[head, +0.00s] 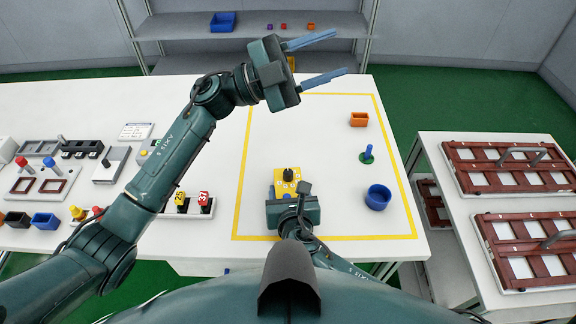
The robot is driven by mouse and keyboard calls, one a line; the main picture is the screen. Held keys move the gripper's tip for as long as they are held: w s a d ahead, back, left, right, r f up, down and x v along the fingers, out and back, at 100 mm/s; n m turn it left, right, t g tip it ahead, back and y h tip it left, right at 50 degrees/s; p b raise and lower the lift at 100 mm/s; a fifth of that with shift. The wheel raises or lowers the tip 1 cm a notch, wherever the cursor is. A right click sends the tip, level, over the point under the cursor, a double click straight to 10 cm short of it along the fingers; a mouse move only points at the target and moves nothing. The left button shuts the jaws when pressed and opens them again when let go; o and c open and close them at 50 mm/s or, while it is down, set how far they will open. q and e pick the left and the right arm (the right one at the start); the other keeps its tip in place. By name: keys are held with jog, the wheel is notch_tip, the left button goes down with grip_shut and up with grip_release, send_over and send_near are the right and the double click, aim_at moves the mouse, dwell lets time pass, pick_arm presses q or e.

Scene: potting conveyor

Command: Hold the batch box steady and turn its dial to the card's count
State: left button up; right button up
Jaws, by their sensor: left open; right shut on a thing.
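The batch box (307,181) is small and yellow and stands on the white table inside a yellow outline. A black dial (288,174) sits on its top among marks too small to read. My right gripper (290,193) is shut on the near side of the box; its fingertips are mostly hidden. My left gripper (340,53) is open and empty, high in the picture, well apart from the box, with its fingers pointing right. A white card (136,131) with unreadable print lies at the left.
A side table (460,208) holds brown-framed trays. My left arm crosses above the cluttered left part. The outlined area around the box is largely clear.

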pick_arm(q)
jog(key=s+d+f+m+g+y, duration=0.3)
jog(key=d+m+g+y, duration=0.1)
jog(key=d+g, duration=0.1)
jog(key=t+y, duration=0.3)
jog(key=y, duration=1.5)
send_over(288, 171)
notch_tip(288, 171, down, 13)
notch_tip(288, 171, down, 11)
jog(key=shift+f, duration=0.2)
jog(key=shift+s, duration=0.1)
jog(key=shift+c, duration=0.2)
grip_shut()
